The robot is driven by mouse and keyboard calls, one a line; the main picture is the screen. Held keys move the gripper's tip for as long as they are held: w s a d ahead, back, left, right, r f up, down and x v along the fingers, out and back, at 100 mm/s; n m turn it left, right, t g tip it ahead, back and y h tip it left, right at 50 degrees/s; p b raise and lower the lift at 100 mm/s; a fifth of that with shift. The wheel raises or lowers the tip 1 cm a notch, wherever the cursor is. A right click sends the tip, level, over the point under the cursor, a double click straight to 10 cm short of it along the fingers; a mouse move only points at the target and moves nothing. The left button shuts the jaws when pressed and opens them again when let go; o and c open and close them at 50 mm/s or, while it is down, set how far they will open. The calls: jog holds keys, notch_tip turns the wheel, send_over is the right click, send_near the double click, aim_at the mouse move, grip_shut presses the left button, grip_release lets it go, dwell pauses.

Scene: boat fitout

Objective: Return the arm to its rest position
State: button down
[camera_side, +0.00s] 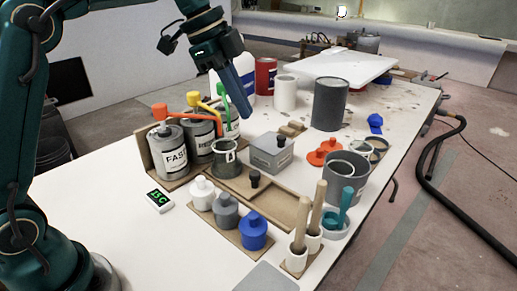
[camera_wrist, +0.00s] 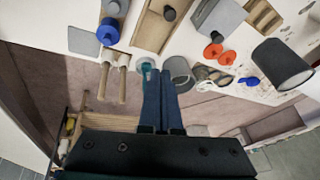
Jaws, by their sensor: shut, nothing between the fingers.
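My gripper (camera_side: 238,115) is shut and empty. Its blue fingers hang angled down in the air above the table, over the area behind the grey cup (camera_side: 226,158) and the grey lidded box (camera_side: 271,153). It touches nothing that I can see. In the wrist view my gripper (camera_wrist: 161,74) shows its two long fingers side by side, with the table (camera_wrist: 85,12) beyond them.
Cans with coloured pumps (camera_side: 172,157) stand in a wooden holder. Small bottles (camera_side: 254,231), brushes (camera_side: 318,208), a grey pot (camera_side: 347,178) and a dark grey can (camera_side: 329,104) crowd the table. A scale (camera_side: 158,201) lies on the clearer left side.

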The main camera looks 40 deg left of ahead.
jog(key=s+d+r+n+t, duration=0.1)
jog(key=s+r+n, duration=0.15)
jog(key=s, duration=0.45)
jog(key=s+a+f+n+y, duration=0.1)
jog(key=s+f+n, duration=0.3)
jog(key=s+n, duration=0.1)
jog(key=s+f+n+t+y, duration=0.1)
jog(key=s+f+n+y, duration=0.1)
jog(key=s+f+n, duration=0.2)
jog(key=s+n, duration=0.2)
jog(key=s, duration=0.2)
jog(key=shift+a+f, duration=0.35)
jog(key=shift+f, duration=0.05)
